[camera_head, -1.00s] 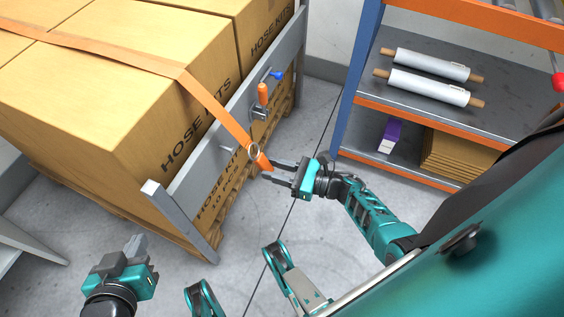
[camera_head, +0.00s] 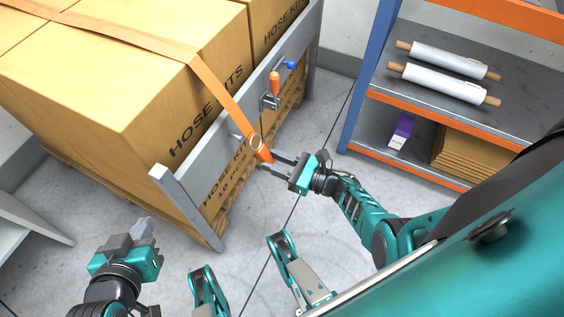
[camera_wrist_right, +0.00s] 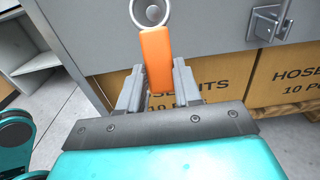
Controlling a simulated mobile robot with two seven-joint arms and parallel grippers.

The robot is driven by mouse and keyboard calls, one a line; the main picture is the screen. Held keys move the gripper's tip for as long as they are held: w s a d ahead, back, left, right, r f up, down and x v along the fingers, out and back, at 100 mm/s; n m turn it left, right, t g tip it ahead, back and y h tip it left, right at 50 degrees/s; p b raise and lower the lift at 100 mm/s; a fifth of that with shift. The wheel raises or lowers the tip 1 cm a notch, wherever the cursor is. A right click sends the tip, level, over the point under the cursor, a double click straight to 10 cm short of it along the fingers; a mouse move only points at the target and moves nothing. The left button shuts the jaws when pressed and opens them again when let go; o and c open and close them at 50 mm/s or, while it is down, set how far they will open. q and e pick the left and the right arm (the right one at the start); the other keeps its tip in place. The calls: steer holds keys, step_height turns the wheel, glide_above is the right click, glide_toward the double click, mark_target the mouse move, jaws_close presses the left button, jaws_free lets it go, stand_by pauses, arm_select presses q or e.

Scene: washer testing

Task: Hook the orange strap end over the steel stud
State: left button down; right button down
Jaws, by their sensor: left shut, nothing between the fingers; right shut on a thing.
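An orange strap (camera_head: 218,88) runs over the cartons and down to a metal ring (camera_head: 256,143) with an orange tab (camera_head: 265,155). My right gripper (camera_head: 268,162) is shut on the tab. The steel stud (camera_head: 236,137) sticks out from the grey side board, just left of the ring. In the right wrist view the tab (camera_wrist_right: 157,60) stands up between the fingers, and the stud (camera_wrist_right: 152,13) shows inside the ring's outline. In the head view the ring sits apart from the stud, on the near side. My left gripper (camera_head: 143,228) is shut and empty at lower left, away from the strap.
The grey board (camera_head: 205,160) fronts stacked cartons (camera_head: 120,70) on a pallet. A latch with an orange handle (camera_head: 274,83) sits farther along the board. A shelf rack (camera_head: 440,115) stands at right. The floor between (camera_head: 320,135) is clear.

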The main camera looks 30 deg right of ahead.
mark_target(258, 157)
steer(key=shift+b+x, duration=0.4)
steer(key=shift+x, duration=1.65)
steer(key=shift+w+a+f, duration=0.4)
steer(key=shift+w+f, duration=0.1)
steer(key=shift+f, duration=0.1)
steer(key=c, duration=0.7)
jaws_free()
